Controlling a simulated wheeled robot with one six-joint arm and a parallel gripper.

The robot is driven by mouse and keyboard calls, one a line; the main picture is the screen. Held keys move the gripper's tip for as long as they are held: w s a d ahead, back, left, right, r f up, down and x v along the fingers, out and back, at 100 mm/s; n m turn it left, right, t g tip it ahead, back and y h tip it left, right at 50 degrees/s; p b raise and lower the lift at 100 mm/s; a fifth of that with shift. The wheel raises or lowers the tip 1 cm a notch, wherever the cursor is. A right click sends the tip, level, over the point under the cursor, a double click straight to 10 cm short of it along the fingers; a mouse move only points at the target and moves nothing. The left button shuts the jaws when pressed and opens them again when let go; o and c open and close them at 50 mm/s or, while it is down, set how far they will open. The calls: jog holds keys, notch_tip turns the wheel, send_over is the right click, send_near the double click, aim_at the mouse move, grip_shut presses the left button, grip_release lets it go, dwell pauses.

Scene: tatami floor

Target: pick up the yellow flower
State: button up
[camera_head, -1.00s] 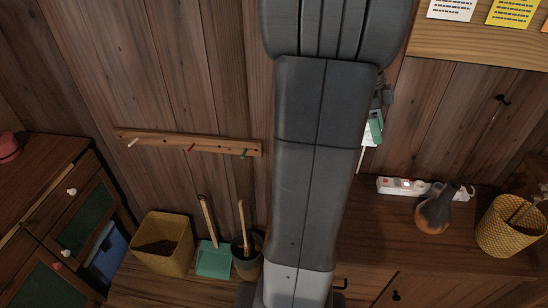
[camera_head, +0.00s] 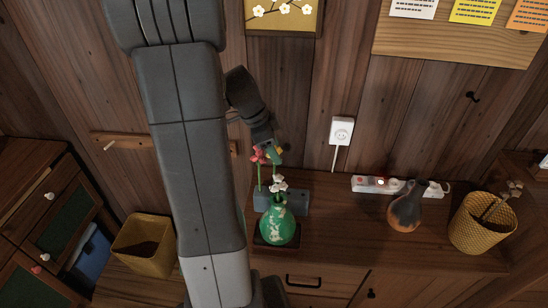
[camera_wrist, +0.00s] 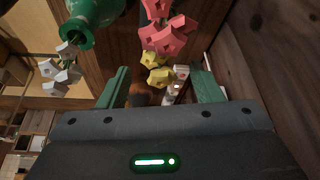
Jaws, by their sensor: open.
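The yellow flower (camera_wrist: 158,68) shows in the wrist view between the two green fingers of my gripper (camera_wrist: 164,80), which are open with room on both sides. In the head view my gripper (camera_head: 268,145) is over the green vase (camera_head: 277,226), and the yellow flower (camera_head: 276,152) is small and partly covered by it. A red flower (camera_head: 257,156) is just left of the gripper, and a white flower (camera_head: 279,184) is lower, near the vase mouth. Both the red flower (camera_wrist: 165,35) and white flower (camera_wrist: 62,74) also show in the wrist view.
The vase stands on a wooden cabinet (camera_head: 330,235) against the plank wall. A power strip (camera_head: 372,184), a dark gourd-shaped vase (camera_head: 405,210) and a yellow woven basket (camera_head: 482,225) stand to the right. A wall outlet (camera_head: 341,131) is behind.

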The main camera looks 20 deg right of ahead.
jog(key=shift+x, duration=1.15)
jog(key=c, duration=1)
